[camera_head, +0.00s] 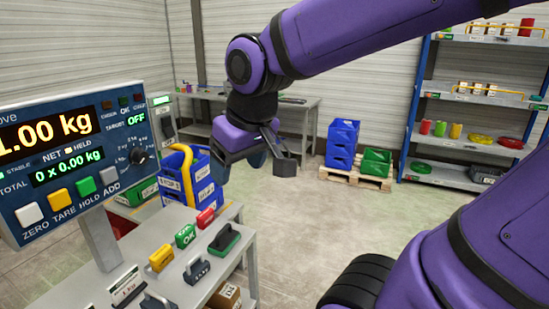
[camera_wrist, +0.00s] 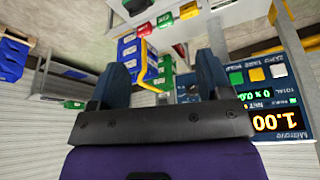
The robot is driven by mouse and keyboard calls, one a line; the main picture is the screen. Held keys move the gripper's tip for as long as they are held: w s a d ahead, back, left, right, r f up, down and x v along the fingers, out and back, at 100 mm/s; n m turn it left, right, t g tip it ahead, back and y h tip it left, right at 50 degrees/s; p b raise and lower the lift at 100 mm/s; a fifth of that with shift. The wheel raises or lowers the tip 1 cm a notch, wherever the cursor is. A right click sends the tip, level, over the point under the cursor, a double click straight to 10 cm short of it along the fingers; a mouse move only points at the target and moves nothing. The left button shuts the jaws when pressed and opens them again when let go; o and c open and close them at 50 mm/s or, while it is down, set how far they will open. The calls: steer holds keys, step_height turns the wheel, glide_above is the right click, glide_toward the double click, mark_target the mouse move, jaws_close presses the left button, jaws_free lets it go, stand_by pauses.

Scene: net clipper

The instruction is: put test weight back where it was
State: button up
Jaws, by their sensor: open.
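My gripper (camera_head: 268,158) is open and hangs in the air beyond the bench, right of the blue crates. In the wrist view its two dark fingers (camera_wrist: 162,82) are spread with nothing between them. Small dark blue-grey weights with handles stand on the grey bench; one (camera_head: 196,270) is near the middle, another (camera_head: 157,301) is cut by the lower edge. I cannot tell which is the test weight. The scale display (camera_head: 75,150) on a post reads 1.00 kg, with 0 x 0.00 kg below. The scale's pan is not clearly in view.
Yellow (camera_head: 161,257), green (camera_head: 186,236) and red (camera_head: 205,218) blocks and a green-black pad (camera_head: 224,239) line the bench (camera_head: 236,262). Blue crates (camera_head: 203,186) with a yellow handle stand behind it. A pallet (camera_head: 355,178) and shelves (camera_head: 475,105) are farther back. The middle floor is clear.

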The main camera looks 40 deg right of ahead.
steer(key=s+d+r+t, duration=0.1)
steer(key=s+d+r, duration=0.1)
steer(key=s, duration=0.4)
steer(key=shift+s+d+r+m, duration=0.15)
steer(key=shift+s+d+m, duration=0.1)
steer(key=shift+m, duration=0.15)
stand_by(0.8)
